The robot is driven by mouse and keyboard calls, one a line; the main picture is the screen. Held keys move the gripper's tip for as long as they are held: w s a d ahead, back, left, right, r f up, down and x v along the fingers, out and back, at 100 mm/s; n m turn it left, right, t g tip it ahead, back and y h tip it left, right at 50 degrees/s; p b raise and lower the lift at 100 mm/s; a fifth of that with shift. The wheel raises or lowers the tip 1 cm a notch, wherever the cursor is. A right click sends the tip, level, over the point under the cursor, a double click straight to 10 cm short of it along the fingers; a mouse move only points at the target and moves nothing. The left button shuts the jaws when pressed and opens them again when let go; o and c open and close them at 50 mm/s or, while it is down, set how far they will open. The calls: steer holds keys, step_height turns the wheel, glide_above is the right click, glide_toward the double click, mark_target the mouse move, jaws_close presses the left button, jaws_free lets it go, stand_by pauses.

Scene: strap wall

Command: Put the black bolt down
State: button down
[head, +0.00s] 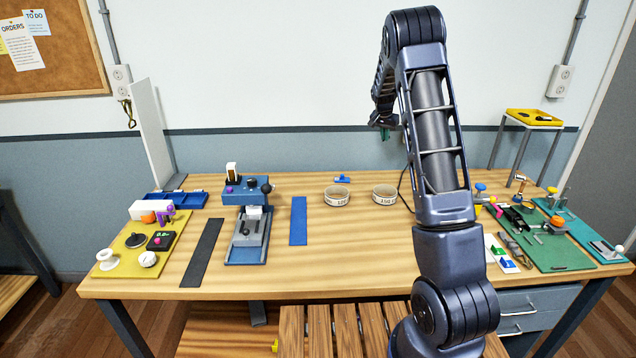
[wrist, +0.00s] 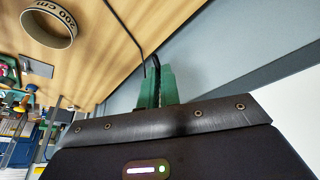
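My gripper (head: 384,134) is raised above the back edge of the table, in front of the wall, with its green fingertips partly hidden by my arm in the head view. In the wrist view the green fingers (wrist: 157,86) are close together. A thin dark piece, the black bolt (wrist: 155,63), shows between them and stands out a little past their tips. Most of it is hidden by the fingers. It is held in the air, apart from the wooden table (head: 330,265).
Two round strap rings (head: 337,197) (head: 384,195) lie at the table's back middle. A blue clamp press (head: 247,225), a blue strip (head: 298,221) and a dark strip (head: 203,252) are left. A green mat (head: 545,250) with tools is right. A thin black cable (wrist: 124,25) runs near my fingers.

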steer(key=a+n+y, duration=0.1)
steer(key=a+n, duration=0.3)
steer(key=a, duration=1.2)
steer(key=n+t+y, duration=0.1)
steer(key=n, duration=0.2)
glide_above(318, 182)
steer(key=s, duration=0.2)
step_height(318, 182, down, 19)
steer(key=shift+f, duration=0.1)
steer(key=c, duration=2.1)
jaws_free()
steer(key=o, duration=0.5)
steer(key=v, duration=1.2)
steer(key=shift+d, duration=0.3)
